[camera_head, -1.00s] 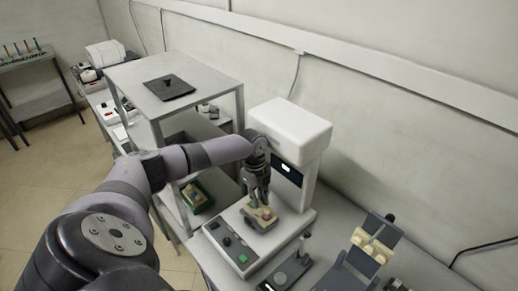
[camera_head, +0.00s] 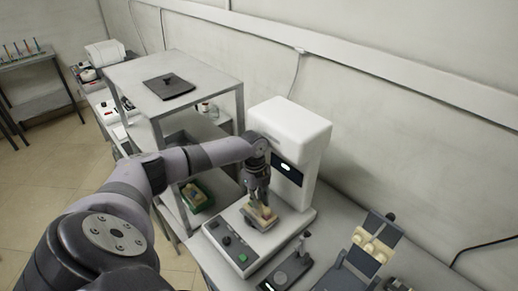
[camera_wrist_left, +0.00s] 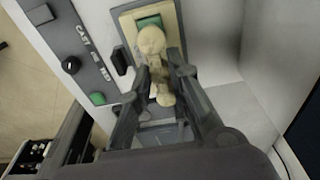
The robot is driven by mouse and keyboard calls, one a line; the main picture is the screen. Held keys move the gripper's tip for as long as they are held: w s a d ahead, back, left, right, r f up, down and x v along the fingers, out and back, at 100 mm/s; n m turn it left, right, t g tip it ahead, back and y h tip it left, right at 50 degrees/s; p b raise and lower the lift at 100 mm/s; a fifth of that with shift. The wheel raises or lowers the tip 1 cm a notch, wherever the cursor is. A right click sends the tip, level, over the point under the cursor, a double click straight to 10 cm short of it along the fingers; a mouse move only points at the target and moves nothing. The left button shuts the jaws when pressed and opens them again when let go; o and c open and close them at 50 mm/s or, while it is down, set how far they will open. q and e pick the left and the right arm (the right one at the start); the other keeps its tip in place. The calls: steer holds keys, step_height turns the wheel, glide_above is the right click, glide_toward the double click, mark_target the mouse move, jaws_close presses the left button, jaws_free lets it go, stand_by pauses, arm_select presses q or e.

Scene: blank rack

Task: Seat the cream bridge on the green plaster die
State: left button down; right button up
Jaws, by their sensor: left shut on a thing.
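My left gripper (camera_head: 258,197) points down over the white machine's base and is shut on the cream bridge. In the left wrist view the bridge (camera_wrist_left: 152,48) is a lumpy cream piece held between the two fingers (camera_wrist_left: 163,83), its far end sticking out past the tips. The green plaster die (camera_wrist_left: 150,22) shows as a green patch in a beige block (camera_wrist_left: 128,24), just beyond the bridge and partly hidden by it. In the head view the block (camera_head: 264,222) sits under the fingertips. I cannot tell whether bridge and die touch. My right gripper is not in view.
The white machine (camera_head: 295,135) rises close behind the gripper; its control panel (camera_head: 228,246) has knobs and a green button. A small dark stand (camera_head: 290,270) and a grey holder with cream pieces (camera_head: 372,246) stand to the right. A green tray (camera_head: 197,197) is on the rack at left.

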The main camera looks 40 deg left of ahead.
arm_select(q)
steer(key=shift+f+b, duration=0.45)
steer(key=shift+f, duration=0.25)
steer(key=c, duration=1.4)
jaws_free()
steer(key=shift+r, duration=0.1)
